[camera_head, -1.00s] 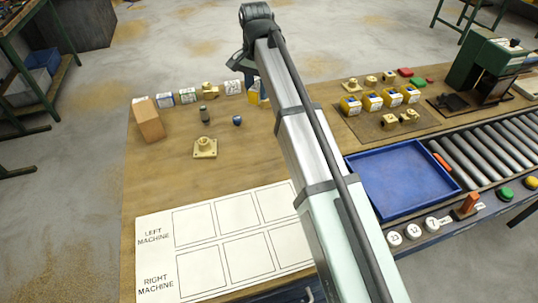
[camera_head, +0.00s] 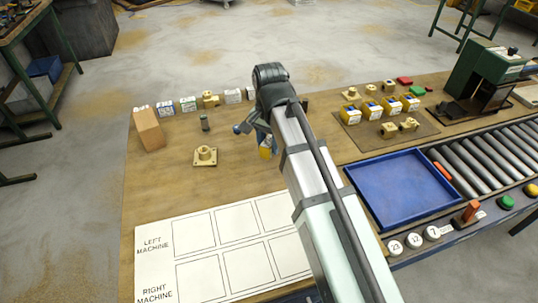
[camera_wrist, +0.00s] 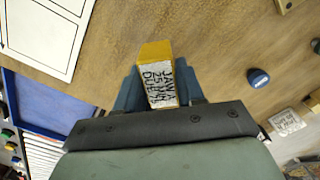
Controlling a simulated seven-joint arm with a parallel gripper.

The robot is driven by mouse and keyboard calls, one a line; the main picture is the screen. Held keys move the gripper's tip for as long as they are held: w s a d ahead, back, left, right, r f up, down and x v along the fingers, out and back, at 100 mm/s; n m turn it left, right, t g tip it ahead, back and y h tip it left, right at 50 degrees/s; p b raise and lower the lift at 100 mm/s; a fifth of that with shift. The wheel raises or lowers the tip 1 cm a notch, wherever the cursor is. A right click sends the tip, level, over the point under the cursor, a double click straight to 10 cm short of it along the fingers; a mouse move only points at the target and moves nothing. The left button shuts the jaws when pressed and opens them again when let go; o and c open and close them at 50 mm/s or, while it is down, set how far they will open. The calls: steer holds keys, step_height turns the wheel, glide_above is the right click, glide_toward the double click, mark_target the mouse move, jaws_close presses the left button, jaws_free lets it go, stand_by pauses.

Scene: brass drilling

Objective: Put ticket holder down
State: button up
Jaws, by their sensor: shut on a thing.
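The ticket holder (camera_wrist: 157,72) is a yellow block with a white ticket lettered in black, reading roughly "JAWA 25MM DUE". In the wrist view it sits between the two blue-grey fingers of my gripper (camera_wrist: 158,90), which is shut on it. In the head view the yellow holder (camera_head: 266,149) shows just below my gripper (camera_head: 263,136), over the middle of the wooden bench. I cannot tell whether its underside touches the wood. The white sheet (camera_head: 207,247) with boxes marked LEFT MACHINE and RIGHT MACHINE lies in front of it.
A brass flange (camera_head: 205,157) and a blue knob (camera_head: 239,129) are left of my gripper. Several ticketed blocks and a wooden block (camera_head: 148,128) line the back left. A blue tray (camera_head: 405,188) is to the right. Bare wood surrounds the flange.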

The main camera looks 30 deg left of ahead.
mark_target(269, 164)
steer(key=shift+f, duration=2.45)
steer(key=shift+f, duration=0.1)
steer(key=o, duration=1.1)
steer(key=shift+c, duration=0.2)
step_height(269, 164, up, 12)
steer(key=shift+r, duration=0.15)
steer(key=shift+w+d, duration=0.1)
